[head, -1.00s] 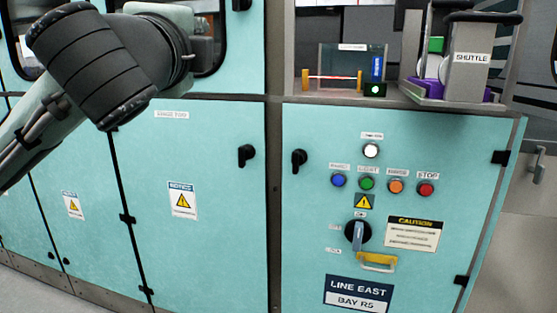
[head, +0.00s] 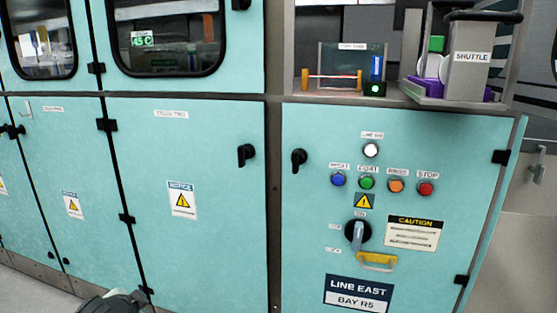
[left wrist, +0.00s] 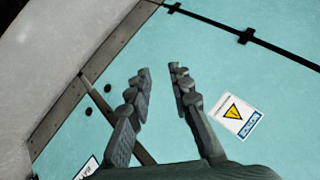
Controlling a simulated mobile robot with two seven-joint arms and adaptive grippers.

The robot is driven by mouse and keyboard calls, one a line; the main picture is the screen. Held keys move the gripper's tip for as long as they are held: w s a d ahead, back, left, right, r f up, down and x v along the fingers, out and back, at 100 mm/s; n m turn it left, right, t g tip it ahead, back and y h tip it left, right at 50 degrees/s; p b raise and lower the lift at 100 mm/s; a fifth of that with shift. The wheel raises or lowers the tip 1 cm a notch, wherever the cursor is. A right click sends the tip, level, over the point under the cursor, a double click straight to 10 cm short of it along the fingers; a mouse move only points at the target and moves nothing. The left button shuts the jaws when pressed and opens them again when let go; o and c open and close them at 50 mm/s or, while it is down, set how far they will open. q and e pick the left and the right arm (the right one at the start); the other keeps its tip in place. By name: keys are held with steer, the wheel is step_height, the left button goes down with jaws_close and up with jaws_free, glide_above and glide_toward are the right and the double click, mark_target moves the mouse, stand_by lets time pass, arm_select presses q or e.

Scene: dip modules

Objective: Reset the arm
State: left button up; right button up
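My left gripper (left wrist: 159,80) shows in the left wrist view, its two fingers apart with nothing between them. It hangs in front of the lower teal cabinet doors, near the floor. In the head view only a small dark part of my left arm shows at the bottom edge, left of centre. My right gripper is not in any view. The control panel (head: 465,230) with its blue button (head: 338,179), green button (head: 367,182), orange button (head: 396,186), red stop button (head: 426,189) and rotary switch (head: 358,236) is in full view.
A ledge above the panel holds a clear box (head: 345,65) and a grey shuttle (head: 470,62) with a black handle. Teal doors with black latches (head: 246,155) stand to the left. The space before the panel is clear.

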arm_select(q)
steer(key=s+a+f+n+g+y, duration=0.1)
steer(key=s+a+f+g, duration=0.1)
steer(key=s+a+f, duration=0.35)
steer(key=s+a+f+n+g, duration=0.1)
steer(key=s+a+f, duration=0.2)
steer(key=s+f, duration=0.55)
steer(key=s+a+f+n+g+y, duration=0.1)
steer(key=s+a+f+g, duration=0.1)
steer(key=s+a+f, duration=0.35)
steer(key=s+d+f+n+h, duration=0.1)
steer(key=s+d+f+h, duration=0.1)
steer(key=d, duration=0.7)
steer(key=s+d+f+n+h, duration=0.2)
steer(key=s+d+f, duration=0.2)
steer(key=d, duration=0.5)
steer(key=shift+d+g, duration=0.3)
steer(key=shift+d, duration=0.1)
steer(key=shift+w, duration=0.1)
